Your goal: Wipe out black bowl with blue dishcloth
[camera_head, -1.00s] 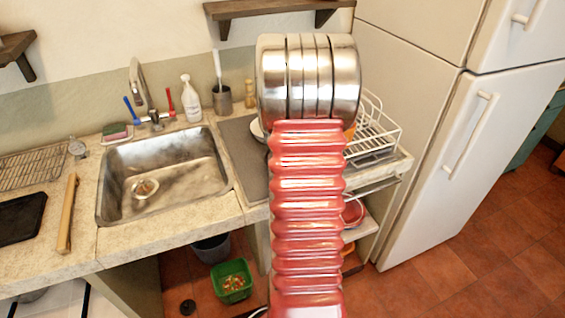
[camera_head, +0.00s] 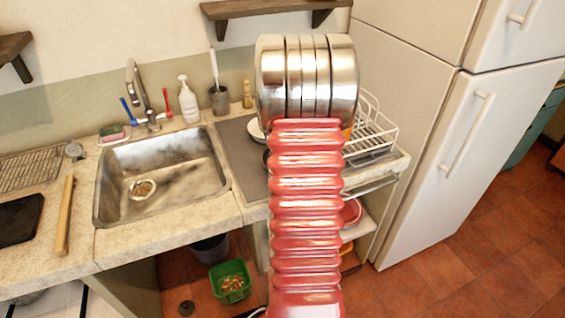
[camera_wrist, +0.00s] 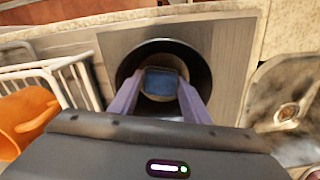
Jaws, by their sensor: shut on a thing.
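The black bowl (camera_wrist: 123,71) sits on the grey mat beside the sink, seen from above in the wrist view. In the head view only a dark sliver of it (camera_head: 267,158) shows at the left side of my arm. My gripper (camera_wrist: 161,82) points down over the bowl, its two purple fingers reaching inside the rim's outline. It is shut on the blue dishcloth (camera_wrist: 161,84), which shows between the fingertips over the bowl's middle. I cannot tell whether the cloth touches the bowl's inside. My arm hides the gripper and cloth in the head view.
The sink (camera_head: 165,185) lies left of the grey mat (camera_head: 240,150). A white dish rack (camera_head: 375,135) stands to the right, with an orange item (camera_wrist: 25,122) in it. A pale bowl (camera_head: 256,130) sits behind the black bowl. The fridge (camera_head: 440,170) stands at the right.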

